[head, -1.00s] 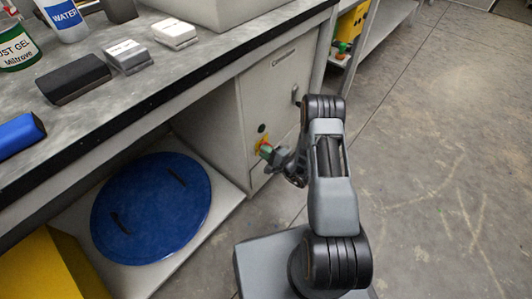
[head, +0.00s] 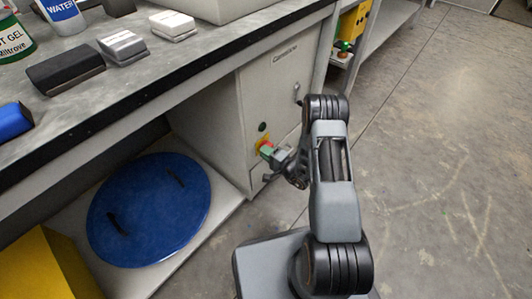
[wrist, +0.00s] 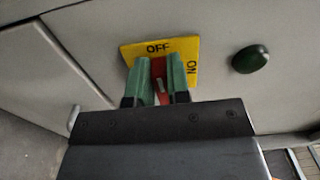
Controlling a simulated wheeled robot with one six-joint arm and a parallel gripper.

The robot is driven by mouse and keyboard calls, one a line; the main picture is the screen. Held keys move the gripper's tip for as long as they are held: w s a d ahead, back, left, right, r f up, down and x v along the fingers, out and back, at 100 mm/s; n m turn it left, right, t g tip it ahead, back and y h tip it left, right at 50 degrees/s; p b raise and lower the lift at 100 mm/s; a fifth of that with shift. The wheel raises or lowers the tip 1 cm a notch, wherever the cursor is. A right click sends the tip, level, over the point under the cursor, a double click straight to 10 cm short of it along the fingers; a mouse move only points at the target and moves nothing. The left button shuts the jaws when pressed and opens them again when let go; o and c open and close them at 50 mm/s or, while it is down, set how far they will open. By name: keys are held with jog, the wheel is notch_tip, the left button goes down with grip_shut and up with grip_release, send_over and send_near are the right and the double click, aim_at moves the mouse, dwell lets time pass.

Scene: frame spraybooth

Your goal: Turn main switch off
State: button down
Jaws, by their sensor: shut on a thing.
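The main switch has a yellow plate (wrist: 190,50) marked OFF at its top and ON at its right side in the wrist view. Its red handle (wrist: 158,66) stands between the two green fingertips of my gripper (wrist: 157,80), which is shut on it. The handle lies in line with the OFF mark in the wrist view; its lower part is partly hidden. In the head view, my gripper (head: 274,155) reaches the switch (head: 262,146) on the front of the grey cabinet (head: 272,95).
A dark green round button or lamp (wrist: 250,58) sits on the panel beside the plate. The workbench (head: 150,75) overhangs at the left, with a blue round lid (head: 150,215) on the shelf below. Open floor (head: 430,150) lies to the right.

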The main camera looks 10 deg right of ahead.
jog(key=c, duration=1.1)
grip_release()
jog(key=p+v, duration=0.3)
jog(key=v, duration=1)
jog(key=shift+s+d, duration=0.25)
jog(key=shift+s, duration=0.1)
